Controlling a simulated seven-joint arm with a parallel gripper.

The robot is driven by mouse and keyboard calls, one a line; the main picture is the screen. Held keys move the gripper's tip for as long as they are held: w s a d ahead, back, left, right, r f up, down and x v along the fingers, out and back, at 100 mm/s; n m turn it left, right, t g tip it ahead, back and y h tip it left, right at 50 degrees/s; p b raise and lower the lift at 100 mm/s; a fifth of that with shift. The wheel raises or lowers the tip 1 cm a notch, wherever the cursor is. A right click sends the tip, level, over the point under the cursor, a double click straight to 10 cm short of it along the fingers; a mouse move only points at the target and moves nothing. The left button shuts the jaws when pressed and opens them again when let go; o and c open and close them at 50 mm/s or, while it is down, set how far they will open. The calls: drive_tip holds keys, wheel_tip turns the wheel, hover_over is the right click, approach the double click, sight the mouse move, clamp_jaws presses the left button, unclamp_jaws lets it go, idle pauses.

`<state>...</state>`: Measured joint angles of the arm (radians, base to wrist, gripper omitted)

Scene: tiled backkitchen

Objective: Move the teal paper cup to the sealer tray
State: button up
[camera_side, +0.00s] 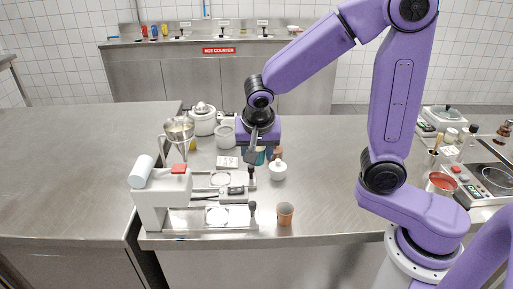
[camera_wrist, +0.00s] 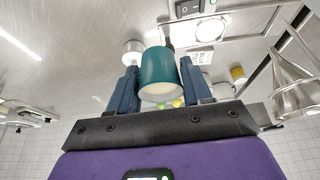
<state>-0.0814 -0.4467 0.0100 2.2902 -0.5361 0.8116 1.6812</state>
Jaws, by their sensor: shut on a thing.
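The teal paper cup (camera_wrist: 158,68) is between the two blue fingers of my gripper (camera_wrist: 160,82) in the wrist view, with its pale inside facing the camera. My gripper is shut on it. In the side view my gripper (camera_side: 256,156) hangs over the counter behind the sealer, and only slivers of the teal cup (camera_side: 261,158) show past the fingers. The white sealer (camera_side: 152,205) stands at the counter's front left corner. Its flat tray with a round ring (camera_side: 220,180) is left of and nearer than my gripper.
A terracotta-coloured cup (camera_side: 285,214) is near the front edge. A metal funnel (camera_side: 179,130) and a white juicer (camera_side: 202,118) stand behind the sealer. The counter's middle right is clear.

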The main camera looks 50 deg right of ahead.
hover_over(217, 212)
drive_tip(key=s, duration=0.1)
wheel_tip(217, 212, down, 8)
drive_tip(key=shift+r, duration=0.1)
drive_tip(key=shift+a+f, duration=0.4)
drive_tip(key=shift+f, duration=1.65)
drive_tip(key=shift+f, duration=0.25)
drive_tip(key=o, duration=1.5)
drive_tip(key=shift+o, duration=0.2)
drive_tip(key=shift+r, duration=0.1)
wheel_tip(217, 212, up, 7)
drive_tip(key=shift+a, duration=0.15)
drive_tip(key=shift+w, duration=0.1)
